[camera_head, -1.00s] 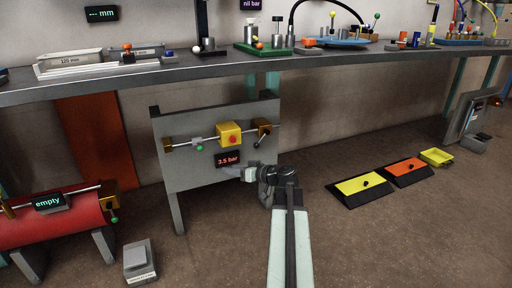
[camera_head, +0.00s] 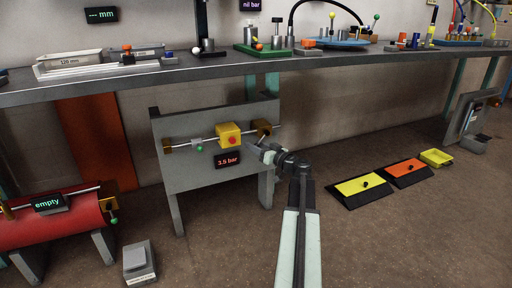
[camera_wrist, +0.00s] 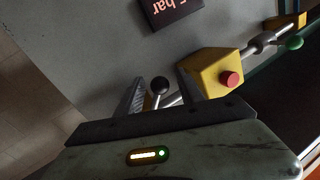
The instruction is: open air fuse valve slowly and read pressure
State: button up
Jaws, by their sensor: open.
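A grey panel (camera_head: 180,174) carries a pipe with a yellow box with a red button (camera_head: 229,136), also in the wrist view (camera_wrist: 218,72). Right of the box is a brass valve (camera_head: 263,127) whose lever ends in a black ball knob (camera_wrist: 160,85). A small grey fitting with a green knob (camera_head: 198,146) sits on the left. A dark display (camera_head: 228,160) shows red digits, seemingly 3.5 bar. My gripper (camera_head: 253,147) is open at the lever. In the wrist view the knob stands between its two fingers (camera_wrist: 161,95); contact cannot be told.
A long bench (camera_head: 200,72) with other stations runs above the panel. A red tank (camera_head: 60,221) with an "empty" display stands at left, a small grey pedestal box (camera_head: 138,262) near it. Yellow (camera_head: 363,185) and orange (camera_head: 409,171) floor plates lie at right. Floor between is clear.

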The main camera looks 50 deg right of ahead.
grip_shut()
jog(key=shift+d, duration=0.1)
dwell(1.3)
